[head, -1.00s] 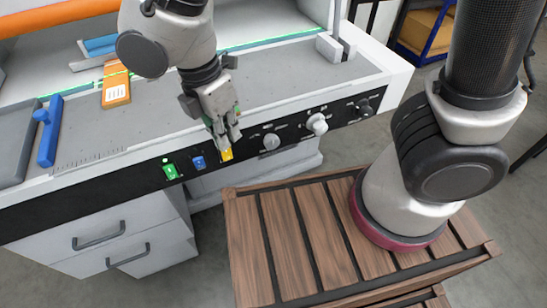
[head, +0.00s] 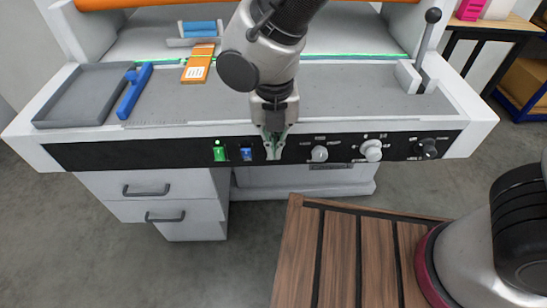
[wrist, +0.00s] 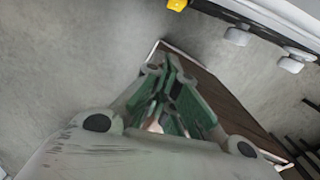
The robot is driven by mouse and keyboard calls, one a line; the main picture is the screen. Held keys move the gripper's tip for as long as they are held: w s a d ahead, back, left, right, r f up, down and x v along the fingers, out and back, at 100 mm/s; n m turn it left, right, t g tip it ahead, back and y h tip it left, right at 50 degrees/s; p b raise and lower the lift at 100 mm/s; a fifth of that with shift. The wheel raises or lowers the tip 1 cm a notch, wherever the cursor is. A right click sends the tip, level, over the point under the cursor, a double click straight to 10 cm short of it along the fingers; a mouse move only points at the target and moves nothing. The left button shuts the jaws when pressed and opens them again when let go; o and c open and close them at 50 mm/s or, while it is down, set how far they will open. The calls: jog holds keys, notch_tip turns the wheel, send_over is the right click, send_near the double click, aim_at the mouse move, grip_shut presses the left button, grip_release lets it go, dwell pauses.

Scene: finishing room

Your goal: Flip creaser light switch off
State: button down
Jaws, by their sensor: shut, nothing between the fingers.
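The machine's black front panel (head: 110,154) carries a row of coloured switches. A green switch (head: 220,152) with a small green light above it is at the left, and a blue switch (head: 246,154) is beside it. A yellow switch (wrist: 176,4) shows at the top edge of the wrist view; my gripper hides it in the head view. Labels are too small to read, so I cannot tell which is the creaser light switch. My gripper (head: 274,155) is shut and empty, pointing down in front of the panel, just right of the blue switch. Contact cannot be judged.
Knobs (head: 319,154) line the panel to the right. A thin green line crosses the grey bed (head: 340,95). An orange item (head: 198,66), a blue-handled tool (head: 134,90) and a grey tray (head: 88,88) lie on the bed. A slatted wooden surface (head: 340,255) is below.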

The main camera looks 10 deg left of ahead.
jog(key=w+a+f, duration=0.1)
jog(key=w+f, duration=0.3)
jog(key=f, duration=0.6)
jog(key=shift+w+f, duration=0.15)
jog(key=shift+f, duration=0.2)
